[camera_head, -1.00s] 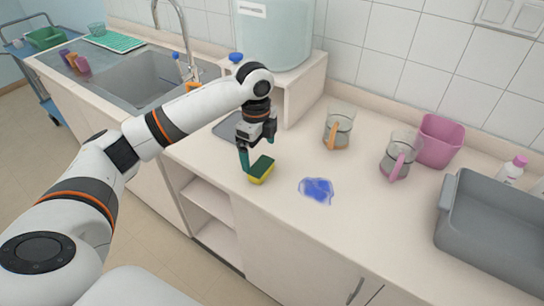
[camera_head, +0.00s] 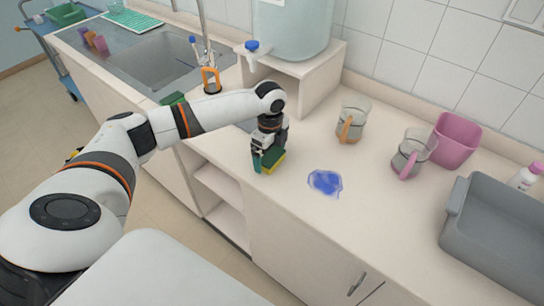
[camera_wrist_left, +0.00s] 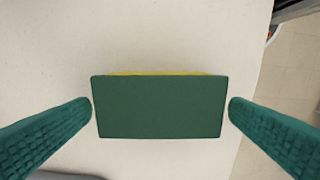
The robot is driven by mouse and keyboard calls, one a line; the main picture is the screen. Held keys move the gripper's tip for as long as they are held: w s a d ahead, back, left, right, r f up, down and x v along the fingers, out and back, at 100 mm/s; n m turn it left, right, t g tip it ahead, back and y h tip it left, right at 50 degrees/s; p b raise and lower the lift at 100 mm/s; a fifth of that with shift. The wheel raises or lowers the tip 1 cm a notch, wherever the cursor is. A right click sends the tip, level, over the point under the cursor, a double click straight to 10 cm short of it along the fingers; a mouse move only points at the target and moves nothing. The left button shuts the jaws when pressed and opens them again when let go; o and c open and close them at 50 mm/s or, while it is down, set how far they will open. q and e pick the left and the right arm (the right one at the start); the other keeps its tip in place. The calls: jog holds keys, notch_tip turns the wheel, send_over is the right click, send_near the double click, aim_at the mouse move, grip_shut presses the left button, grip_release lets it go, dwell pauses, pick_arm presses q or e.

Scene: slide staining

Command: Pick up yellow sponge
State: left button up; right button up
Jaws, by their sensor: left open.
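The yellow sponge (camera_head: 279,158) with a dark green top stands on the counter near its front edge. In the left wrist view the sponge (camera_wrist_left: 160,107) shows its green face, with a thin yellow strip along the upper edge. My left gripper (camera_head: 266,162) is down at the sponge. Its two teal fingers (camera_wrist_left: 160,112) are on either side of the sponge's short ends, with narrow gaps visible, so it is open and not gripping. In the head view the near finger covers part of the sponge. My right gripper is not in view.
A blue stain (camera_head: 325,182) lies on the counter right of the sponge. Farther right are two glass jugs (camera_head: 353,120) (camera_head: 411,155), a pink bin (camera_head: 455,140) and a grey tub (camera_head: 490,235). A shelf (camera_head: 318,82) with a water tank stands behind.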

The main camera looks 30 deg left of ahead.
aim_at(270, 155)
pick_arm(q)
jog(key=shift+f, duration=0.65)
jog(key=c, duration=1)
notch_tip(270, 155, up, 10)
jog(key=shift+r+b, duration=0.1)
jog(key=shift+b, duration=0.7)
